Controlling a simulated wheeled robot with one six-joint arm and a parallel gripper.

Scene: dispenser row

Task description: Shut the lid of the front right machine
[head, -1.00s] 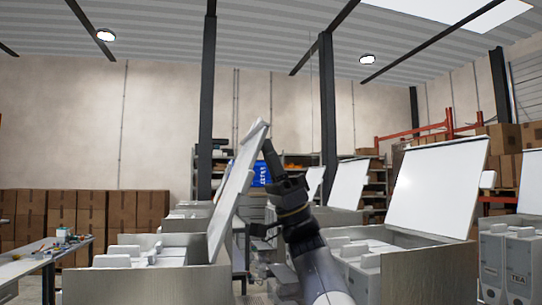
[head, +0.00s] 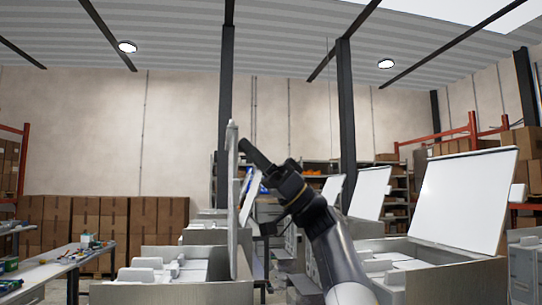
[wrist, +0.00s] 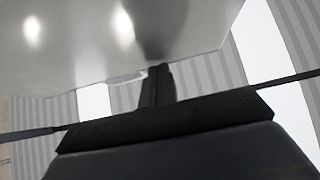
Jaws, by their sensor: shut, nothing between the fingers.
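In the head view, a machine (head: 180,293) with its top open stands at the front left of the picture. Its lid (head: 233,205) stands nearly upright, seen almost edge-on. My gripper (head: 246,148) is shut and empty at the lid's right side near its upper part; contact is hard to tell. In the wrist view, the shut fingers (wrist: 157,85) are close against the shiny lid face (wrist: 90,40). Another machine (head: 460,280) stands at the front right of the picture, its white lid (head: 465,200) open and leaning back. My arm passes between the two machines.
More machines with raised lids stand behind, one lid (head: 369,192) at centre right. A workbench (head: 50,262) with small items is at the left. Cardboard boxes (head: 100,225) line the back wall. A dark post (head: 346,130) rises behind my arm.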

